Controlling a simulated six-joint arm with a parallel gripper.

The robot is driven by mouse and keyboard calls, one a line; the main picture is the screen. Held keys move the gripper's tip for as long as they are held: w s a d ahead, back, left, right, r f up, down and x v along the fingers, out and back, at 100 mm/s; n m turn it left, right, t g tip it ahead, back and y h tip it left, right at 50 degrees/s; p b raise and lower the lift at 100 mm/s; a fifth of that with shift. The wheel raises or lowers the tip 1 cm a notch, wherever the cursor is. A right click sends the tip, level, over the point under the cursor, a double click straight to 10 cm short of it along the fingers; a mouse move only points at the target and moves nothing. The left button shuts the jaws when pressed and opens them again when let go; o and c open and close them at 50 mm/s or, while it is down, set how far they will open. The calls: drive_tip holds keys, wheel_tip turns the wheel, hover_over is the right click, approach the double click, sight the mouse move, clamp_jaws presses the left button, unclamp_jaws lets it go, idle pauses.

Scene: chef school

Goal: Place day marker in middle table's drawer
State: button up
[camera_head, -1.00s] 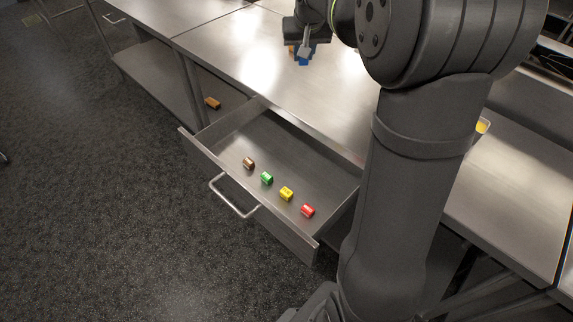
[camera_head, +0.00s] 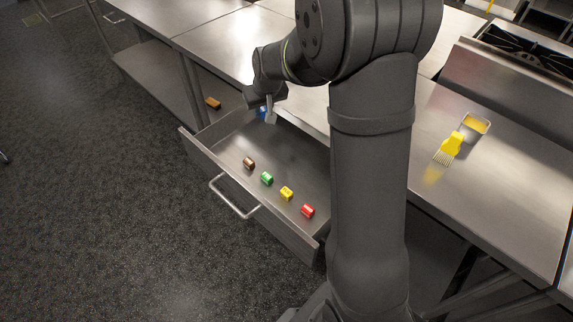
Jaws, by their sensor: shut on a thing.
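The middle table's drawer (camera_head: 222,166) is pulled open. In it lie several small day markers in a row: a brown one (camera_head: 249,163), a green one (camera_head: 267,178), a yellow one (camera_head: 287,193) and a red one (camera_head: 307,211). My gripper (camera_head: 268,116) is over the far left corner of the drawer, shut on a blue day marker (camera_head: 262,112). The gripper partly hides the blue marker. I cannot tell how high it is above the drawer floor.
An orange-brown block (camera_head: 213,103) lies on the lower shelf left of the drawer. The drawer's left part near the gripper has bare floor.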

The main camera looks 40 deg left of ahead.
wheel_tip(320, 180, down, 7)
hover_over(232, 151)
drive_tip(key=d, duration=0.2)
drive_tip(key=f, duration=0.7)
drive_tip(key=shift+s+a, duration=0.15)
drive_tip(key=shift+s, duration=0.15)
drive_tip(key=shift+f, duration=1.95)
drive_tip(key=o, duration=0.5)
drive_tip(key=shift+f, duration=0.2)
drive_tip(key=o, duration=0.5)
drive_tip(key=shift+r, duration=0.1)
drive_tip(key=v, duration=1.2)
drive_tip(key=shift+s, duration=0.1)
